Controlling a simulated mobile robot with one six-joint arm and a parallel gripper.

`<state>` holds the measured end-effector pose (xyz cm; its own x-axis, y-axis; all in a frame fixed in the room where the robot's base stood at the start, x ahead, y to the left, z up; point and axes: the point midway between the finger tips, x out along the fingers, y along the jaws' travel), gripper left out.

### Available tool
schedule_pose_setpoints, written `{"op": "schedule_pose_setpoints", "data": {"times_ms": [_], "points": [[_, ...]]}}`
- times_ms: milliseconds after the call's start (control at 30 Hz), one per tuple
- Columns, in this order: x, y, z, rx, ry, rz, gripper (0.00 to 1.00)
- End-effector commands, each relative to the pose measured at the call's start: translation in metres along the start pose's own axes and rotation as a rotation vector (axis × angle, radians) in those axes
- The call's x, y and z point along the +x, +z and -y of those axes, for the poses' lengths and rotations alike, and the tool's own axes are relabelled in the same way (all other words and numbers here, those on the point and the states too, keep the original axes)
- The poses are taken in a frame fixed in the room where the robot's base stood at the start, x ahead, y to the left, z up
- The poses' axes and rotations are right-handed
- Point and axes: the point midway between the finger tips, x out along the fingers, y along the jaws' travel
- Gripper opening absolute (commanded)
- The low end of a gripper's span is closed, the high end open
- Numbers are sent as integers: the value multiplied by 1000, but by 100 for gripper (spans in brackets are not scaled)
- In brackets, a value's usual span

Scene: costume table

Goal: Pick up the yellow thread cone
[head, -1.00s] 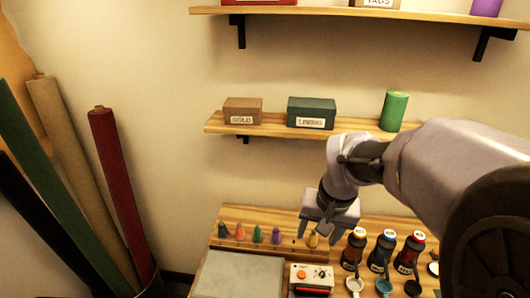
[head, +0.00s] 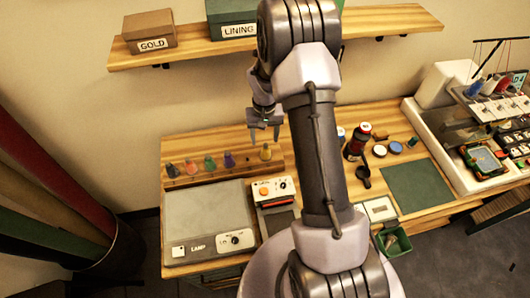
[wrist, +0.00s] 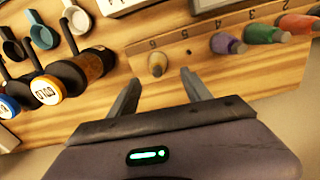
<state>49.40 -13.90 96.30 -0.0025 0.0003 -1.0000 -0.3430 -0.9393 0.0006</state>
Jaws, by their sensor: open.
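The yellow thread cone (head: 265,153) stands upright on the wooden rack at the back of the table, at the right end of the row of cones. It also shows in the wrist view (wrist: 157,66), near the number 6 and just beyond the fingertips. My gripper (head: 265,136) is open and empty, pointing down above the cone in the head view. In the wrist view my gripper (wrist: 160,77) has one finger on either side of the cone's line, with the cone between the tips in the picture. I cannot tell the exact height gap.
A purple cone (head: 229,160), a green cone (head: 210,163) and other cones stand left of the yellow one, with an empty place between. Dark bottles (wrist: 92,66) stand beside the rack. A control box (head: 275,190) and grey lamp panel (head: 208,215) lie in front.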

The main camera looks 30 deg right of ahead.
Motion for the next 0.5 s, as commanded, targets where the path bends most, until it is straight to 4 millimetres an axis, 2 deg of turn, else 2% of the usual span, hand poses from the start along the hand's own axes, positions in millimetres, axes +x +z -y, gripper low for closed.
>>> {"op": "schedule_pose_setpoints", "data": {"times_ms": [167,367,500], "points": [[17,2,-1,0,0,1,57],[55,6,-4,-1,0,1,57],[57,5,-4,0,0,-1,57]]}}
